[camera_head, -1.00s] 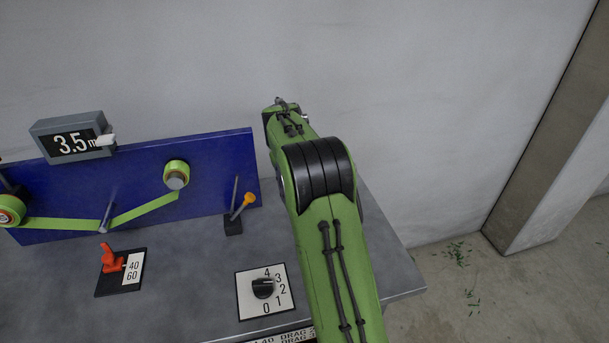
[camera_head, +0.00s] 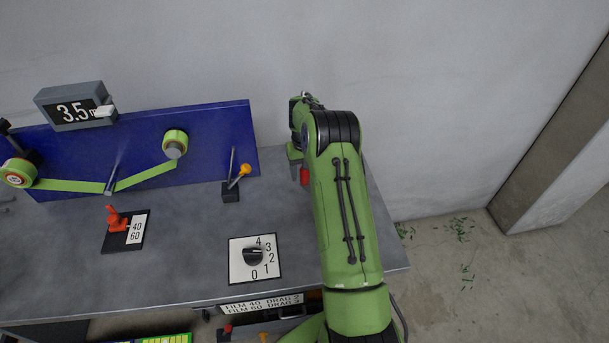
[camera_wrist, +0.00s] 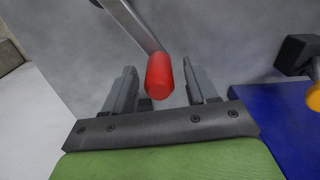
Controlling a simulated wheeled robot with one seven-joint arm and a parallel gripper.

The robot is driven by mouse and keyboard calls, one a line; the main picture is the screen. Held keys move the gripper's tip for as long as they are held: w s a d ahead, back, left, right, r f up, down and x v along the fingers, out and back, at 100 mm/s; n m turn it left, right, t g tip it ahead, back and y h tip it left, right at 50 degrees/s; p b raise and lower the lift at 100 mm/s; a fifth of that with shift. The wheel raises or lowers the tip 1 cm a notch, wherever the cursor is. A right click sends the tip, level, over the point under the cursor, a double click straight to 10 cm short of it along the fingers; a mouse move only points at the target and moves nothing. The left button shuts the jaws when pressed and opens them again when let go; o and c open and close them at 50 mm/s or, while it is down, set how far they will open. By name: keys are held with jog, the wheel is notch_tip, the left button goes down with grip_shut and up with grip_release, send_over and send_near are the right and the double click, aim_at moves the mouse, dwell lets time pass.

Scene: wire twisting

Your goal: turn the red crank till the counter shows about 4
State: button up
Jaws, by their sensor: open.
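The crank's red handle (camera_wrist: 160,77) shows in the wrist view on the end of a grey metal arm (camera_wrist: 130,22). It also shows as a small red piece beside my arm in the head view (camera_head: 304,177). My gripper (camera_wrist: 158,66) is open, with one finger on each side of the red handle in the wrist view and a visible gap on both sides. In the head view my arm hides most of the gripper and the crank. The counter (camera_head: 75,108) at the upper left reads 3.5 m.
A blue panel (camera_head: 215,140) carries green film over rollers. On the grey table (camera_head: 180,255) are an orange-knobbed lever (camera_head: 238,180), a red 40/60 switch (camera_head: 117,220) and a 0-to-4 dial (camera_head: 254,256). A wall stands behind.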

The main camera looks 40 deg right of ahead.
jog(key=shift+d+f, duration=0.1)
jog(key=shift+f, duration=0.85)
jog(key=shift+c, duration=0.2)
grip_shut()
